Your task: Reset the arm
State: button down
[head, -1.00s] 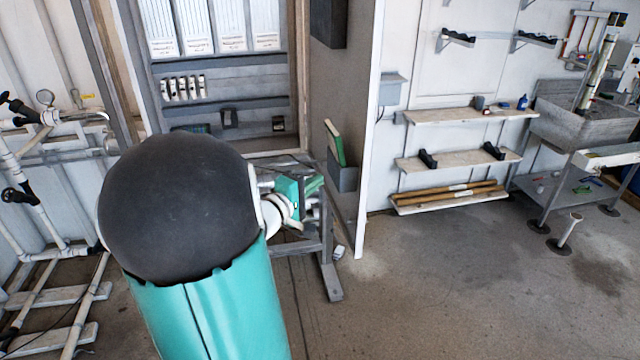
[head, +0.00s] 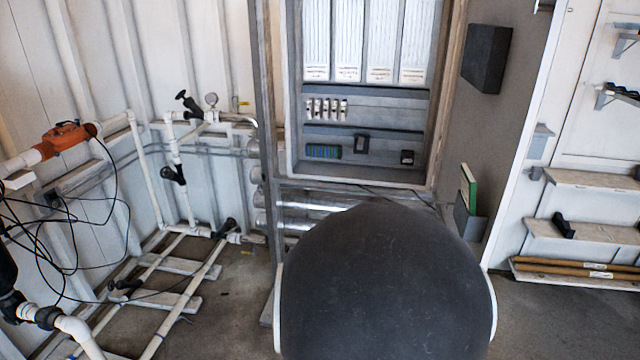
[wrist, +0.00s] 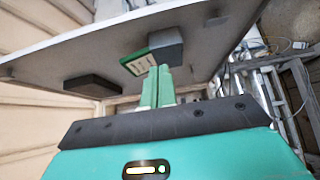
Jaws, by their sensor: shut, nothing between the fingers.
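My gripper (wrist: 157,88) shows in the wrist view as two green fingers side by side, shut with nothing between them. Beyond the fingertips is a grey wall holder with a green book or binder (wrist: 137,62) in it, on a grey panel. I cannot tell how far the fingers are from it. In the head view my own arm's large dark rounded joint fills the lower middle and hides the gripper. The green book (head: 468,187) stands in its holder (head: 470,222) to the right of the arm.
An electrical cabinet (head: 365,180) stands behind the arm. White pipes with black valves (head: 175,175) and an orange device (head: 68,137) with loose cables are on the left. Shelves (head: 585,228) line the right wall. Bare floor (head: 230,290) shows left of the arm.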

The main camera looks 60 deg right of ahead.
jog(key=shift+w, duration=0.1)
jog(key=w+a+f+t+y, duration=0.1)
jog(key=w+a+t+y, duration=0.25)
jog(key=a, duration=0.35)
jog(key=w+a+f+n+t+y, duration=0.1)
jog(key=w+a+f+t+y, duration=0.1)
jog(key=w+a, duration=0.4)
jog(key=w+a+f+t+y, duration=0.1)
jog(key=w+a+t+y, duration=0.15)
jog(key=a, duration=0.55)
jog(key=w+a+r+n+t+y, duration=0.1)
jog(key=w+a+t+y, duration=0.1)
jog(key=a, duration=0.5)
jog(key=w+a+r+n+t+y, duration=0.2)
jog(key=a+y, duration=0.1)
jog(key=a, duration=0.4)
jog(key=w+a+r+n+t+y, duration=0.1)
jog(key=w+a+y, duration=0.2)
jog(key=a, duration=0.4)
jog(key=shift+a+r+t, duration=0.25)
jog(key=shift+t, duration=0.15)
jog(key=shift+d+f, duration=0.1)
jog(key=shift+d, duration=0.1)
